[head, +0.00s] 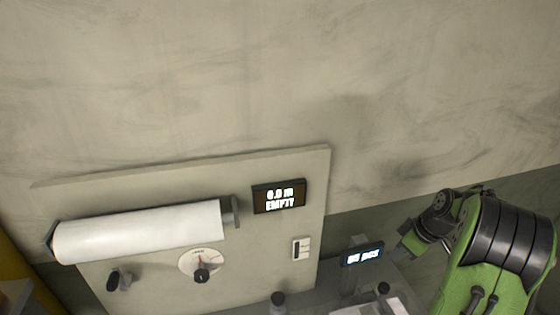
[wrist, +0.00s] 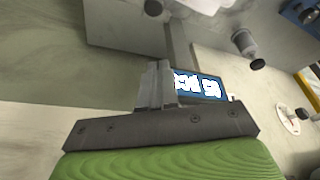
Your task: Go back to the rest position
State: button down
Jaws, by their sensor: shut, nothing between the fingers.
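My gripper shows in the wrist view (wrist: 157,68), its two fingers together with nothing between them. In the head view my green and black arm stands at the lower right, and its end (head: 400,252) is beside the small display reading "05 pcs" (head: 362,256). The same display shows in the wrist view (wrist: 197,84), just beyond and right of the fingers. I cannot tell whether the fingers touch it.
A wall panel (head: 270,225) carries a white film roll (head: 140,232), a dial (head: 201,263), a switch (head: 301,249) and a screen reading "0.0 m EMPTY" (head: 279,196). Dark knobbed items (head: 278,299) stand below it. The wall above is bare.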

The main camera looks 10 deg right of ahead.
jog(key=s+a+r+m+h+b, duration=0.1)
jog(key=s+a+r, duration=0.15)
jog(key=a, duration=0.45)
jog(key=s+a+r+m+b, duration=0.1)
jog(key=s+a+r, duration=0.1)
jog(key=a+r, duration=0.3)
jog(key=s+a+r+m+h+b, duration=0.1)
jog(key=s+a+r, duration=0.15)
jog(key=a, duration=0.55)
jog(key=s+a+f+m+t, duration=0.1)
jog(key=s+a, duration=0.2)
jog(key=s, duration=0.3)
jog(key=s+a+m+t+b, duration=0.1)
jog(key=s+a+m, duration=0.1)
jog(key=s, duration=0.5)
jog(key=shift+a+f, duration=0.35)
jog(key=shift+a, duration=0.15)
